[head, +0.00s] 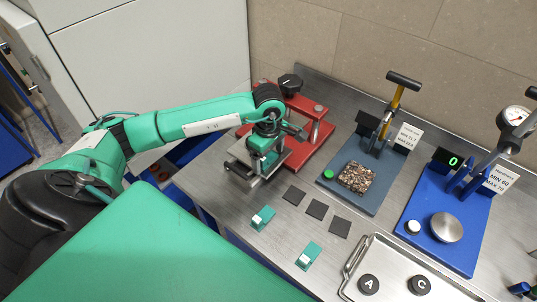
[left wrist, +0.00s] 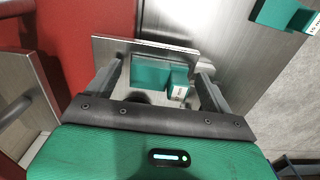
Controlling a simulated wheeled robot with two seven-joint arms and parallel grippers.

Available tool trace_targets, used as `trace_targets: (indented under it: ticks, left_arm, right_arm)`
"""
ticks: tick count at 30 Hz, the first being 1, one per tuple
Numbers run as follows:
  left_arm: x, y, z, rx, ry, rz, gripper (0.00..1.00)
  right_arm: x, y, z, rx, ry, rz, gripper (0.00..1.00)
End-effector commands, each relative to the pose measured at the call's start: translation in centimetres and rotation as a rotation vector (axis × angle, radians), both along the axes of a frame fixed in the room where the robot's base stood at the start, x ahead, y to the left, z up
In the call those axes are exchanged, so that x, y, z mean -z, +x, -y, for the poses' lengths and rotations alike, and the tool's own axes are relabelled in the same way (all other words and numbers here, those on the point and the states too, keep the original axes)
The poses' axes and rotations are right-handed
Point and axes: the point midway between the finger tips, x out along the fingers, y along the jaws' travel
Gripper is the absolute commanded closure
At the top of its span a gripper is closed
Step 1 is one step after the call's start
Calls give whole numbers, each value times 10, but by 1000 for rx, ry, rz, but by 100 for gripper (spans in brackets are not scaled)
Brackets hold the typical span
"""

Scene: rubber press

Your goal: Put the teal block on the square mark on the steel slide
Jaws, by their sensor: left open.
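The steel slide (head: 238,169) sticks out from the front of the red press. My left gripper (head: 264,168) is over it, pointing down, and hides much of it in the head view. In the left wrist view, a teal block (left wrist: 150,74) with a white label lies on or just over the slide plate (left wrist: 118,46). The left gripper (left wrist: 160,70) is open, with one finger on each side of the block and gaps visible. The square mark cannot be made out. Two more teal blocks (head: 262,218) (head: 307,256) lie on the table. My right gripper is not in view.
The red press (head: 315,135) stands behind the slide. Dark square pads (head: 316,209) lie to its right. Beyond them are a grey-blue press (head: 375,195), a blue hardness tester (head: 450,255) and a metal tray (head: 395,265). A wall closes the back.

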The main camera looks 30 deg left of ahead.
Motion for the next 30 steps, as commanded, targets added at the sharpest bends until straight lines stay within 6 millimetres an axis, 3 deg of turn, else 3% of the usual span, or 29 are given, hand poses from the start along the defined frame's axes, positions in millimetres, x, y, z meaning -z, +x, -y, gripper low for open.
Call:
trace_targets:
  ticks: [6,8,21,30]
  left_arm:
    - [-5,0,0,0,0,1,15]
    - [-11,1,0,1,0,5,15]
    - [-96,1,0,1,0,5,15]
    - [-121,0,0,0,0,1,15]
  right_arm:
    - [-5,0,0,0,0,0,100]
    - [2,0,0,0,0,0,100]
    - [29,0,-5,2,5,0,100]
    - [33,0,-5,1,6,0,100]
